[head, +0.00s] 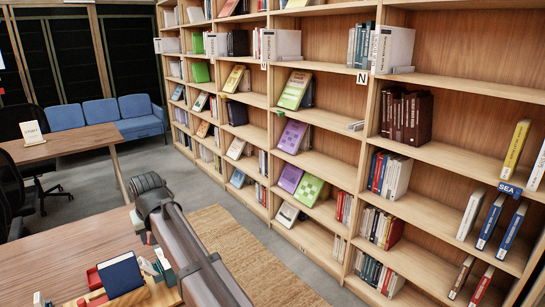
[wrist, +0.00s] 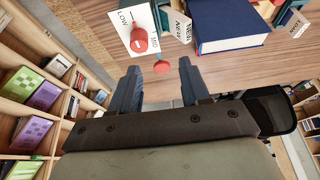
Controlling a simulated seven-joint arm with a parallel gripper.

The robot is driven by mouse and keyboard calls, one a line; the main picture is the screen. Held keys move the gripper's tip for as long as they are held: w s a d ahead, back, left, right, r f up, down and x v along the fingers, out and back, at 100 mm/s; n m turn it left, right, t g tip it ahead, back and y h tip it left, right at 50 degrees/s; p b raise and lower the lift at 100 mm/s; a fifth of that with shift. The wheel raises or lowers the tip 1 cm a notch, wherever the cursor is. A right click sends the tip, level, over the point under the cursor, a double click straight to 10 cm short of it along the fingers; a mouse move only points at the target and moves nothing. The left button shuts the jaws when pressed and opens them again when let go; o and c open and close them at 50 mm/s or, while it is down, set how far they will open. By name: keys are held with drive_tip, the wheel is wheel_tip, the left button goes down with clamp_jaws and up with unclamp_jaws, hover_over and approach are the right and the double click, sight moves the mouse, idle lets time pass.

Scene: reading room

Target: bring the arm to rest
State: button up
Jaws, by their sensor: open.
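My gripper (wrist: 160,80) shows in the wrist view with its two blue-grey fingers spread apart and nothing held between them. Past the fingertips is a wooden desk (wrist: 200,85) with a white card (wrist: 122,18) marked LOW and MID, and a red knob (wrist: 138,42) on it. A small red round piece (wrist: 161,67) appears between the fingertips; its distance from them is hard to judge. In the head view my arm (head: 185,245) reaches across the lower middle, beside the desk (head: 60,265). My gripper cannot be made out there.
Tall bookshelves (head: 335,155) line the right. A black chair (head: 15,190), a second table (head: 75,147) and a blue sofa (head: 105,115) stand behind. The rug (head: 235,250) is clear.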

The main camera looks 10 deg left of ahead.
drive_tip(key=w+d+f+m+h, duration=0.15)
drive_tip(key=w+d+f, duration=0.25)
drive_tip(key=d+f, duration=0.7)
drive_tip(key=w+d+f+m+h, duration=0.15)
drive_tip(key=w+d+f, duration=0.25)
drive_tip(key=d+f, duration=0.7)
drive_tip(key=s+d+f+m+g, duration=0.15)
drive_tip(key=s+d+f, duration=0.3)
drive_tip(key=d, duration=0.75)
drive_tip(key=s+d+f+m+g, duration=0.15)
drive_tip(key=s+d+f, duration=0.35)
drive_tip(key=d, duration=0.8)
drive_tip(key=s+d+f+m, duration=0.3)
drive_tip(key=d+f, duration=0.4)
drive_tip(key=d, duration=0.5)
drive_tip(key=s+f+g, duration=0.3)
drive_tip(key=s+f, duration=0.7)
drive_tip(key=s, duration=0.5)
drive_tip(key=s+f+g, duration=0.4)
drive_tip(key=s+f, duration=0.6)
drive_tip(key=s, duration=0.4)
drive_tip(key=shift+s, duration=0.4)
drive_tip(key=shift+d, duration=0.1)
